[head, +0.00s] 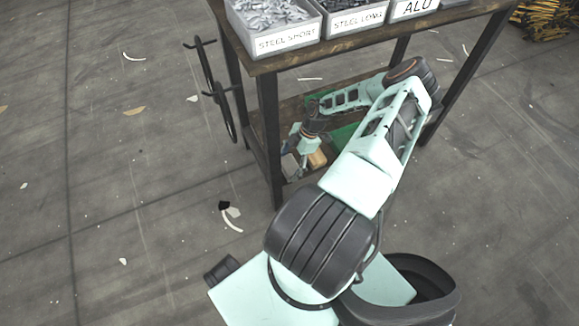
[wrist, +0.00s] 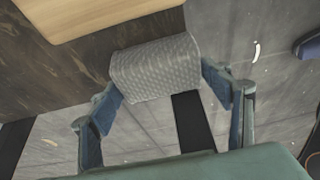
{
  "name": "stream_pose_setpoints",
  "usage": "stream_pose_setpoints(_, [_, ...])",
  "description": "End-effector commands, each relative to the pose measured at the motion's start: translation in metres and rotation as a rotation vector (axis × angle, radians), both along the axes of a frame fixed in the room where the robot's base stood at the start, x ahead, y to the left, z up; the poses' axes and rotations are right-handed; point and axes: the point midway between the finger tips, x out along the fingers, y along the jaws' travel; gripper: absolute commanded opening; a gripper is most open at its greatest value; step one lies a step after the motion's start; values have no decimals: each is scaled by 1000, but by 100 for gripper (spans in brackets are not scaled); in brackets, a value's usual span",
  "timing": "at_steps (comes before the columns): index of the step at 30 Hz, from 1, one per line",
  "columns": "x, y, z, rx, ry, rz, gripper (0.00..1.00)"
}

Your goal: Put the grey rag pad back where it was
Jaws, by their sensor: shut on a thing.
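The grey rag pad (wrist: 156,68) is a textured, folded-looking pad, seen in the wrist view between the fingertips of my gripper (wrist: 168,82). My gripper is shut on it, one finger at each side. The pad is at the edge of the dark wooden lower shelf (wrist: 55,65), partly in front of the floor; I cannot tell whether it touches the shelf. In the head view my gripper (head: 298,148) reaches under the workbench to the left end of that shelf; the pad is hard to make out there.
A pale wooden block (wrist: 95,10) lies on the shelf close to the pad; it also shows in the head view (head: 317,158). A dark bench leg (head: 269,140) stands just left of my gripper. Green items (head: 345,133) lie farther along the shelf. Bins (head: 275,38) of rivets stand on the benchtop above.

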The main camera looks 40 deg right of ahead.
Motion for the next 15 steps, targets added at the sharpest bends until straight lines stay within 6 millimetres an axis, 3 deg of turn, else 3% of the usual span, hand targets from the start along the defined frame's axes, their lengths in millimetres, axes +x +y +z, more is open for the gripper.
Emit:
stream_pose_setpoints(9, [0,0,-3,0,0,1,52])
stream_pose_setpoints(10, [0,0,-3,0,0,1,74])
stream_pose_setpoints(15, [0,0,-2,0,0,1,89])
